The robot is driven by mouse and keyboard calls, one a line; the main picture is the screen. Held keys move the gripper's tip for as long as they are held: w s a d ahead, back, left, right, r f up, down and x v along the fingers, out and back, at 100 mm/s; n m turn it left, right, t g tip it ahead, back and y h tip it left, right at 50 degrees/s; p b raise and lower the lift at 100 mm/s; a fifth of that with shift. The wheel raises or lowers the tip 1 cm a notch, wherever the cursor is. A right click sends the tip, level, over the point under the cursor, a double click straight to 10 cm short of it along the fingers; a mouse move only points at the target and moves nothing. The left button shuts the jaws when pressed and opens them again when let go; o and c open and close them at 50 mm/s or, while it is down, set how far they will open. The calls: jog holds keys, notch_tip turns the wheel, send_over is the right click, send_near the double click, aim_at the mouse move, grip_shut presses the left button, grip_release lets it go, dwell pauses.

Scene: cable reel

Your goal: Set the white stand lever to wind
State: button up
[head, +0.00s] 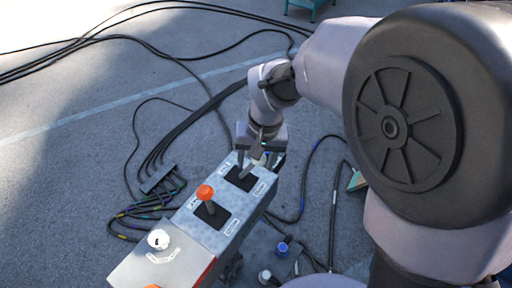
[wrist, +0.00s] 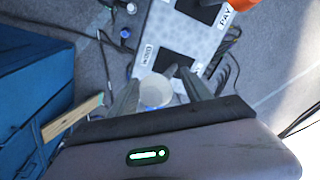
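The control stand (head: 225,205) stands diagonally in the head view. The white lever's pale round knob (wrist: 155,92) shows in the wrist view between the two fingers of my gripper (wrist: 160,78). Its black slot plate (wrist: 176,65) lies beyond, with a label reading WIND (wrist: 148,55) at its left. In the head view my gripper (head: 261,150) is at the stand's far end, over that plate (head: 238,180), and hides most of the lever. The fingers are apart, around the knob, with a gap visible on the right; contact on the left is unclear.
An orange-knobbed lever (head: 205,193) stands beside the white one on the same stand. A white round knob (head: 158,240) is nearer the front. Black cables (head: 150,185) lie on the floor left and right. A blue object (wrist: 30,85) fills the wrist view's left.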

notch_tip(320, 180, up, 17)
jog(key=s+d+p, duration=0.1)
jog(key=d+p, duration=0.1)
jog(key=shift+s+r, duration=0.15)
jog(key=s+d+f+m+t+b, duration=0.1)
jog(key=s+d+f+b, duration=0.2)
jog(key=f+b, duration=0.7)
jog(key=s+d+f+m+t+b, duration=0.2)
jog(key=s+d+f+b, duration=0.2)
jog(key=f+b, duration=0.7)
jog(key=s+d+f+m+t+b, duration=0.2)
jog(key=s+d+f+b, duration=0.1)
jog(key=s+f+b, duration=0.4)
notch_tip(320, 180, down, 6)
jog(key=b, duration=0.3)
jog(key=shift+d+y+b, duration=0.25)
jog(key=shift+y+b, duration=0.05)
jog(key=shift+b, duration=0.05)
jog(key=shift+f, duration=0.1)
